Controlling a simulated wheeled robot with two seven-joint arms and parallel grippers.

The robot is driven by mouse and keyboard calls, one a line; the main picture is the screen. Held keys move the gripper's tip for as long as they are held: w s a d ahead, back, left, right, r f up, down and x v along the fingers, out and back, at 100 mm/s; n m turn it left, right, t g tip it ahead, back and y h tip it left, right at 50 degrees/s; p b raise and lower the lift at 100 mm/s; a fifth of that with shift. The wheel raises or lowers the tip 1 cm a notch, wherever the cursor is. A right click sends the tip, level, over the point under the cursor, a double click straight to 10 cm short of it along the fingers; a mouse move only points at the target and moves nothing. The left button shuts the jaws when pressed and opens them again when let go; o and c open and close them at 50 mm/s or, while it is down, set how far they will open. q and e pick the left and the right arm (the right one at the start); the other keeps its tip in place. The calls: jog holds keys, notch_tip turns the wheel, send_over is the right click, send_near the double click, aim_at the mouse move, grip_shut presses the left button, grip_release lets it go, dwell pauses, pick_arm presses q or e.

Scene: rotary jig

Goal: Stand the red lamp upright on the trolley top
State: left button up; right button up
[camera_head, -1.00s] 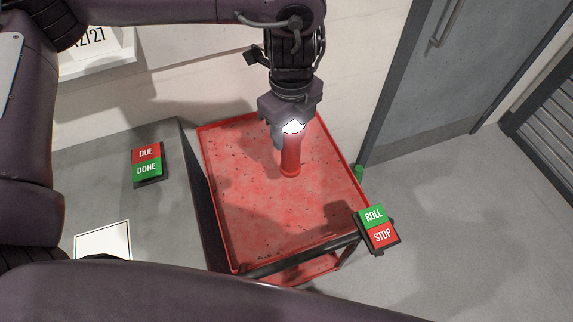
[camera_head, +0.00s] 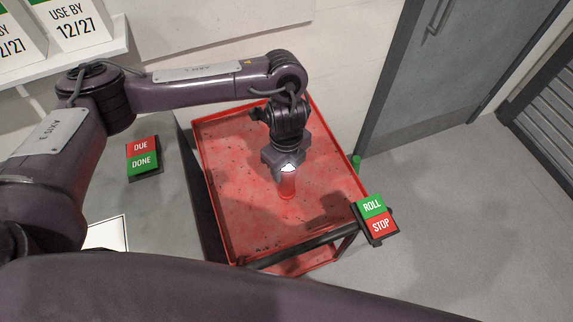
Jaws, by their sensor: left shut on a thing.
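The red lamp (camera_head: 287,187) is over the trolley top, with its lit white end up and its red body below, looking about upright. My left gripper (camera_head: 286,167) is shut on the lamp near its lit upper end and hides part of it. The red trolley top (camera_head: 235,200) has a raised rim and is bare apart from the lamp. I cannot tell for sure whether the lamp's lower end touches the surface. My right gripper does not show.
A ROLL/STOP sign (camera_head: 375,219) is at the trolley's handle (camera_head: 300,246). A DUE/DONE sign (camera_head: 143,157) stands on the grey counter (camera_head: 165,215) left of the trolley. A wall and a grey door (camera_head: 425,80) are behind. Open floor (camera_head: 460,220) lies to the right.

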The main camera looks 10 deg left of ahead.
pick_arm(q)
jog(key=shift+f, duration=0.1)
jog(key=o, duration=1.4)
jog(key=shift+o, duration=0.2)
notch_tip(320, 180, up, 12)
jog(key=shift+r, duration=0.15)
